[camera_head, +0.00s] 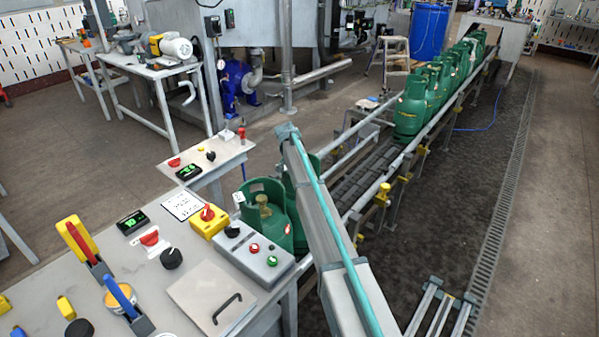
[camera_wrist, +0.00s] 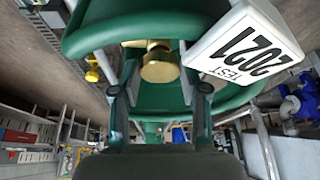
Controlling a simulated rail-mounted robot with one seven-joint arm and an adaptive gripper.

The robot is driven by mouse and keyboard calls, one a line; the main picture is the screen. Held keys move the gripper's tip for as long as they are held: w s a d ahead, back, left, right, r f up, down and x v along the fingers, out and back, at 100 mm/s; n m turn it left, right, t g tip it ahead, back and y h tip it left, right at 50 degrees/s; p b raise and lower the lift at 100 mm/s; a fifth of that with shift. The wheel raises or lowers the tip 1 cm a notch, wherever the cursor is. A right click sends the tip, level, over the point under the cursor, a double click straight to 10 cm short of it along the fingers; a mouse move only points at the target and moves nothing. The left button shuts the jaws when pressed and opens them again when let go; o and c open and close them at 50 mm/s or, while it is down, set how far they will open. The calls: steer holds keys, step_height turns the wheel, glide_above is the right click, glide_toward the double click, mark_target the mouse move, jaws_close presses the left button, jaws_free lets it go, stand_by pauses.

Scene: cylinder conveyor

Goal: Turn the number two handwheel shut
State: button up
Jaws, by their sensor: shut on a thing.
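In the wrist view a green gas cylinder (camera_wrist: 150,22) with a curved green collar fills the top. A brass valve part, the handwheel (camera_wrist: 160,66), sits under the collar. My gripper (camera_wrist: 162,88) has its two dark fingers on either side of the brass part, shut on it. How far the wheel is turned does not show. A white tag reading TEST 2021 (camera_wrist: 243,45) hangs upside down at the right, close to a finger. In the head view a green cylinder with a brass valve (camera_head: 265,209) stands behind the control bench. Another cylinder (camera_head: 313,165) is mostly hidden by a long grey beam. My gripper is not distinguishable there.
A conveyor (camera_head: 374,160) runs to the back right with several green cylinders (camera_head: 411,106) on it. The control bench (camera_head: 110,277) at front left carries a grey button box (camera_head: 254,252) and a yellow switch box (camera_head: 208,221).

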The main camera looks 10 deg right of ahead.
steer(key=shift+w+a+m+g+h+b, duration=0.15)
steer(key=shift+m+g+b, duration=0.25)
steer(key=shift+m, duration=0.6)
steer(key=shift+m+g+h+b, duration=0.15)
steer(key=shift+m+g+b, duration=0.2)
steer(key=shift+m, duration=0.65)
steer(key=o, duration=1.1)
steer(key=shift+o, duration=0.2)
steer(key=v, duration=1.2)
